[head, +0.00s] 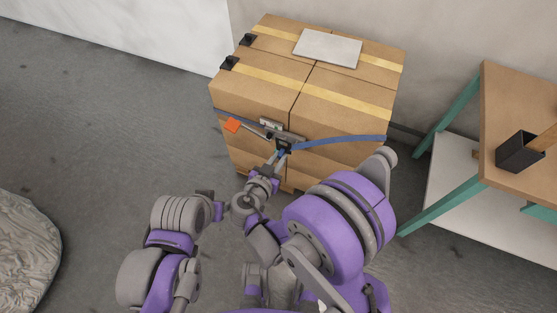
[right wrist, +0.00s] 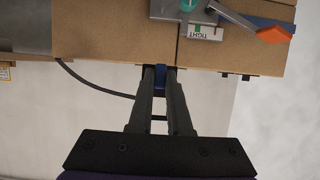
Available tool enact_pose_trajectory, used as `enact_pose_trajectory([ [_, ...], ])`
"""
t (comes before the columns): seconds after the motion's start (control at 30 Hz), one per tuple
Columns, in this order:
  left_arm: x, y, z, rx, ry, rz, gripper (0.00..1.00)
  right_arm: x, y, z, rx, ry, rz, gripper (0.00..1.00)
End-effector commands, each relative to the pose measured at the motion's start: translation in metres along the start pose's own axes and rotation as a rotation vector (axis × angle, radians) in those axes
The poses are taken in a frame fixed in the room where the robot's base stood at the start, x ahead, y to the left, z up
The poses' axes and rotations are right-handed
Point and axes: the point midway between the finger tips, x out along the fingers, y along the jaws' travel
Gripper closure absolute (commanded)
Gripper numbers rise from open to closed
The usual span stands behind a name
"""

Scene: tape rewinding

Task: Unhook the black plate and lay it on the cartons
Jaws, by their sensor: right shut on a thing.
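The cartons (head: 345,105) stand as a taped block against the wall. A small black piece (head: 284,142), which looks like the black plate, is at the carton front, at the left end of a blue strap (head: 340,141). My right gripper (head: 281,155) is just below it, with its fingers shut. In the right wrist view, the fingertips close on a dark blue piece (right wrist: 160,80) below the cartons' edge; whether the black plate itself is gripped is hidden. My left arm's end (head: 214,209) hangs lower left, away from the cartons; its jaws cannot be made out.
A metal ratchet (right wrist: 190,10) with a "TIGHT" label and an orange-tipped lever (right wrist: 275,32) sits beside my right fingers. A pale sheet (head: 328,48) and two black corner pieces (head: 229,63) lie on the cartons. A teal-legged table (head: 515,110) stands at right.

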Motion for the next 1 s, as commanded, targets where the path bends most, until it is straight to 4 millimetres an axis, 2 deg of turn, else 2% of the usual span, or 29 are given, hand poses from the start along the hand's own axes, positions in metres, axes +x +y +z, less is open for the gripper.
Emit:
enact_pose_trajectory([
  [0.03,-0.006,0.000,-0.003,0.000,0.002,0.000,0.50,-0.003,0.000,-0.008,0.000,0.001,0.000,1.00],
  [0.5,-0.033,0.000,-0.021,0.000,0.013,0.000,0.50,-0.020,0.000,-0.050,0.000,0.001,-0.001,1.00],
  [1.0,-0.035,0.000,-0.022,0.000,0.014,0.000,0.50,-0.022,0.000,-0.053,0.000,0.000,0.000,1.00],
])
